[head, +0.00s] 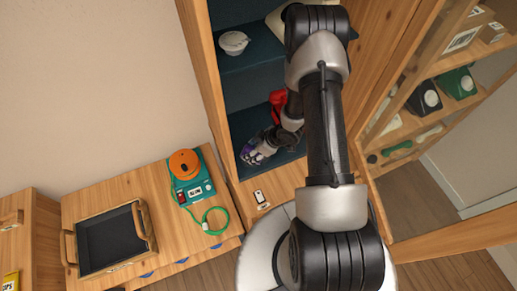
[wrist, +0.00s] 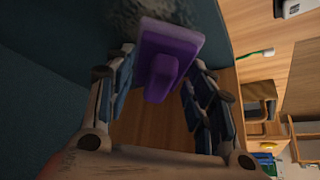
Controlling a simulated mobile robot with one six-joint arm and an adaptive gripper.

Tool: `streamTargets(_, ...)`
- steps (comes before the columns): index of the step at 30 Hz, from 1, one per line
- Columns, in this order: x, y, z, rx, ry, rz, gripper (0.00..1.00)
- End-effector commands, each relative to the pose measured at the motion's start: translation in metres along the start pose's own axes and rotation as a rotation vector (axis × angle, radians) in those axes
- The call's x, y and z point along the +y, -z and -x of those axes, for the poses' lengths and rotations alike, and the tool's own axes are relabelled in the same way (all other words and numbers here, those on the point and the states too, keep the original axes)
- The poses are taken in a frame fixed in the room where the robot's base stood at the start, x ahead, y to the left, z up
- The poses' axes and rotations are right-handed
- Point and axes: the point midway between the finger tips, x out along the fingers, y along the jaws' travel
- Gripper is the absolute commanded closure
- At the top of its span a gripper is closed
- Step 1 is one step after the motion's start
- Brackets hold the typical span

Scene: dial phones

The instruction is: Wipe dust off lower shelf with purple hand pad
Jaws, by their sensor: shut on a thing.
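The purple hand pad (wrist: 160,65) is held between the two fingers of my gripper (wrist: 162,85) in the wrist view. Its flat face is toward a dark blue shelf surface, and a grey dusty patch (wrist: 150,15) shows beside it. In the head view my gripper (head: 258,150) is inside the wooden cabinet at the lower shelf (head: 247,122), with a bit of purple at its tip. My arm hides much of the shelf's right side. I cannot tell whether the pad touches the shelf.
A white bowl-like object (head: 234,42) sits on the upper shelf. A red object (head: 278,104) is partly hidden behind my arm. A teal and orange device (head: 190,176) with a green cord and a dark tray (head: 110,240) stand on the wooden surface at left. Dial phones (head: 456,84) stand on shelves at right.

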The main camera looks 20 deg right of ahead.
Motion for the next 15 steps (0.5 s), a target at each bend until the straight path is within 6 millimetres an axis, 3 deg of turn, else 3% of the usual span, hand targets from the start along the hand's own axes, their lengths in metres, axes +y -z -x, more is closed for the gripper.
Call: streamTargets(15, -0.023, 0.02, -0.013, 0.0, 0.001, 0.003, 0.89)
